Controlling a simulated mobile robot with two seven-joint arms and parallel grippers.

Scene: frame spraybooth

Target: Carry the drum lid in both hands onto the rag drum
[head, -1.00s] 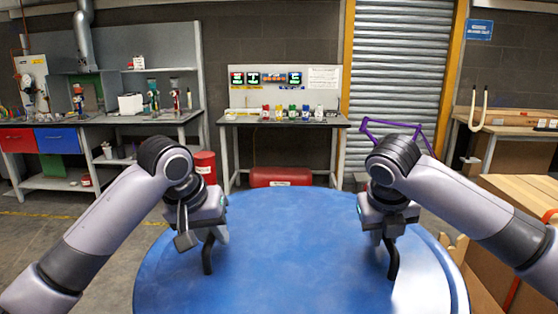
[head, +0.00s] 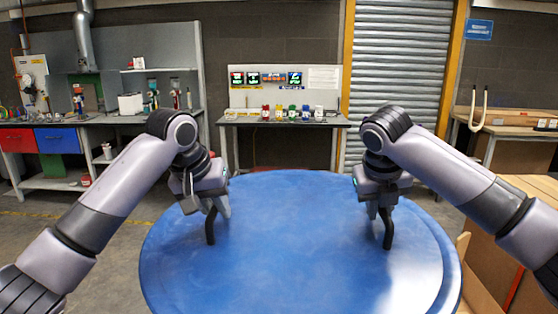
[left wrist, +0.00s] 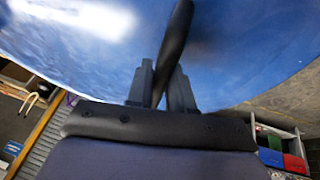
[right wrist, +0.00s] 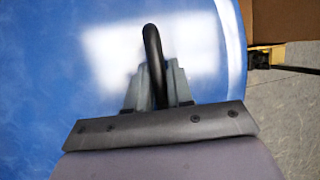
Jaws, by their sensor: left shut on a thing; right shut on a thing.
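The drum lid (head: 290,255) is a large blue disc that fills the lower middle of the head view, held roughly level. It has a black handle on each side. My left gripper (head: 213,208) is shut on the left handle, which also shows in the left wrist view (left wrist: 178,45). My right gripper (head: 380,207) is shut on the right handle, seen too in the right wrist view (right wrist: 153,50). I cannot make out the rag drum in any current view; the lid and arms hide much of the floor ahead.
A workbench (head: 150,119) with a red and a blue drawer stands at the left. A narrow table (head: 285,122) with several coloured containers stands at the back wall. Wooden furniture (head: 515,184) is close on the right, near the lid's edge. Some grey floor is clear at the left.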

